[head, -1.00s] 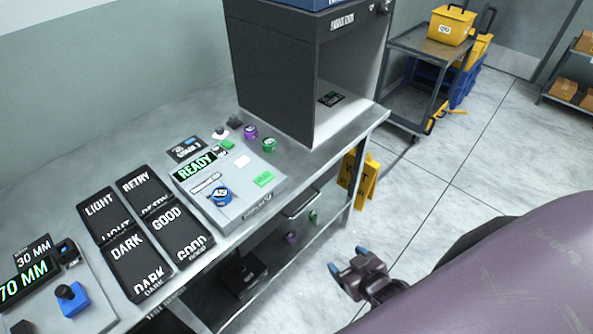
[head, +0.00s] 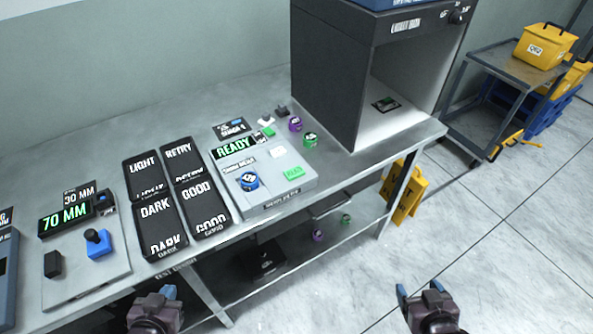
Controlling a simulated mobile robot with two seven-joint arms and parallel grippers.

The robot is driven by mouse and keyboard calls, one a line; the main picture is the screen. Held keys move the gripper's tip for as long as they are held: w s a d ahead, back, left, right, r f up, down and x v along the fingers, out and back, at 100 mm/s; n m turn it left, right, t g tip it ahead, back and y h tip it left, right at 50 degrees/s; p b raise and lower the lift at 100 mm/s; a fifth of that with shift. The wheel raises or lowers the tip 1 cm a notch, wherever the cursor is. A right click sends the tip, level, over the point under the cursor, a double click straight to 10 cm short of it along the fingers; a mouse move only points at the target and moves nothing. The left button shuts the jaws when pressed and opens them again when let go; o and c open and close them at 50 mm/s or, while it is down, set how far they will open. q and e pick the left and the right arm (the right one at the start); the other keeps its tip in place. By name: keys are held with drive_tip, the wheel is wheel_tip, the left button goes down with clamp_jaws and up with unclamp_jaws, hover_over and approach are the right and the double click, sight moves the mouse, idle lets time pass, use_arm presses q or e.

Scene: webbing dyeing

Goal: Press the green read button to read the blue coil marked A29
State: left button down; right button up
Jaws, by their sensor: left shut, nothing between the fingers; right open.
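The blue coil (head: 248,181) sits on the left part of the grey reader device (head: 264,180) on the bench; its marking looks like A29. The green read button (head: 293,173) is on the reader's right front part. The reader's display (head: 236,147) shows READY. My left gripper (head: 160,296) is shut and empty, low in front of the bench's front edge, apart from the reader. My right gripper (head: 420,292) is open and empty over the floor, to the right of the bench. Neither gripper touches the coil or the button.
A purple coil (head: 295,124) and a green coil (head: 310,139) stand behind the reader, beside the dark cabinet (head: 372,75). Dark labelled trays (head: 157,221) lie left of the reader. A gauge plate with a 70 MM display (head: 65,217) is further left. A yellow floor sign (head: 404,190) stands right.

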drive_tip(key=shift+d, duration=0.1)
drive_tip(key=shift+c, duration=0.4)
clamp_jaws()
idle(1.5)
